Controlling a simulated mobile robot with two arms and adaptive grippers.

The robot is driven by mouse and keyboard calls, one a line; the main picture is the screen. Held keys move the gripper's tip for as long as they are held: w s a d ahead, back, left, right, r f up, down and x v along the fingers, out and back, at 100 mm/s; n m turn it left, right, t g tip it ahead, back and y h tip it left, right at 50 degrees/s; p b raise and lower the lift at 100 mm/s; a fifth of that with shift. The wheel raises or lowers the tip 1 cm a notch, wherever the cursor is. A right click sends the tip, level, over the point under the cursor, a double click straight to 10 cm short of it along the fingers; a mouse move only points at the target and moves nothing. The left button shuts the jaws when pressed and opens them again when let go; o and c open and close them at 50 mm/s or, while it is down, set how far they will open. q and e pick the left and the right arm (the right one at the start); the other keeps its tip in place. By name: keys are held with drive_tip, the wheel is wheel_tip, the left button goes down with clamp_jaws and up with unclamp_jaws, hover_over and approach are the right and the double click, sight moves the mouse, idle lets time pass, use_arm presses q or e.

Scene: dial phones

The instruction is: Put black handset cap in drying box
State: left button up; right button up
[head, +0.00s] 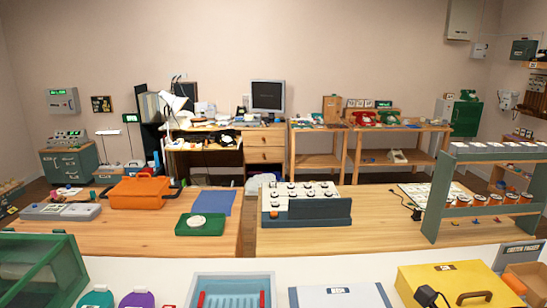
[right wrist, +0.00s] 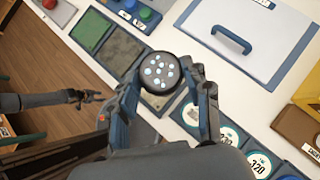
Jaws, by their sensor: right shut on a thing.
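The black handset cap (right wrist: 160,70), a round disc with pale holes in its face, is between the fingers of my right gripper (right wrist: 166,76) in the right wrist view. The gripper is shut on it and holds it over a row of square pads. A white box with a flat lid and blue handle (right wrist: 232,40) is beyond it to the right. Its label is too small to read, so I cannot tell if it is the drying box. My left gripper (right wrist: 84,96) shows at the left, its jaws unclear. Neither gripper shows in the head view.
In the right wrist view, a green pad (right wrist: 91,31) and round numbered discs (right wrist: 229,135) line the white counter. In the head view, a blue tray (head: 232,291), a yellow case (head: 450,280) and a green clear-lidded box (head: 40,270) stand along the near counter.

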drive_tip(key=shift+a+r, duration=0.1)
idle(0.4)
drive_tip(key=shift+f, duration=0.2)
drive_tip(key=s+d+f+m+t+h+b, duration=0.1)
drive_tip(key=s+d+f+b, duration=0.15)
drive_tip(key=d+f, duration=0.2)
drive_tip(key=w+d+f+p, duration=0.1)
drive_tip(key=w+d+f, duration=0.1)
drive_tip(key=w, duration=0.2)
drive_tip(key=w+d+f+p, duration=0.1)
drive_tip(key=w+d+f, duration=0.1)
drive_tip(key=w+f, duration=0.1)
drive_tip(key=w+d+f+p, duration=0.1)
drive_tip(key=w+d+f, duration=0.2)
drive_tip(key=w, duration=0.2)
drive_tip(key=shift+f, duration=0.1)
drive_tip(key=shift+w+d+f, duration=0.25)
drive_tip(key=shift+w+f, duration=0.1)
drive_tip(key=shift+f, duration=0.15)
wheel_tip(320, 180, down, 2)
drive_tip(key=shift+f+p, duration=0.1)
drive_tip(key=shift+p, duration=0.5)
drive_tip(key=shift+f, duration=0.5)
